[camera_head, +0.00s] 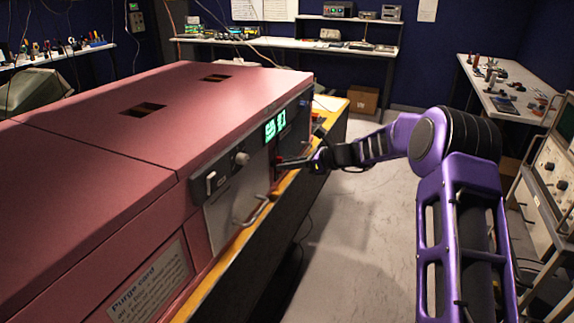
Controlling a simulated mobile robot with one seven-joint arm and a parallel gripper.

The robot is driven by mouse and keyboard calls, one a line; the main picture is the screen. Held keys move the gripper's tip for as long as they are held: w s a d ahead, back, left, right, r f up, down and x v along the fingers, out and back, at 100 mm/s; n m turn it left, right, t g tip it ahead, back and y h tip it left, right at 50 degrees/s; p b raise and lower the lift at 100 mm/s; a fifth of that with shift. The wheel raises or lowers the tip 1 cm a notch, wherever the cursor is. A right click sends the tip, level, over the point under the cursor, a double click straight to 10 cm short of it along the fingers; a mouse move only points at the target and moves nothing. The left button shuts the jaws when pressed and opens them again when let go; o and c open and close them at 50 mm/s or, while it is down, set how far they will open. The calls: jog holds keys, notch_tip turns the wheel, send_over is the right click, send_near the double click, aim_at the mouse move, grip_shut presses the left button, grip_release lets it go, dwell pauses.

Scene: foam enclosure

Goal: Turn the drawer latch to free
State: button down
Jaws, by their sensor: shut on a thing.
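The drawer (228,207) has a grey front in the side of the pink enclosure, with a curved pull handle (257,212) low on it. The drawer front looks flush with the enclosure. My gripper (281,163) reaches in from the right and is shut at the right edge of the drawer front, on what appears to be the drawer latch. The fingers hide most of the latch, so I cannot tell its angle. A small reddish part (277,174) shows just below the fingertips.
The pink enclosure (150,130) fills the left side on a wooden-edged bench (225,255). Its panel carries a round knob (241,158) and a lit green display (275,126). A purge card (152,287) is at lower left. The floor (355,235) right of the bench is clear.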

dwell(0.3)
jog(key=c, duration=0.9)
grip_release()
jog(key=v, duration=1.7)
jog(key=shift+d, duration=0.3)
jog(key=shift+s+a, duration=0.1)
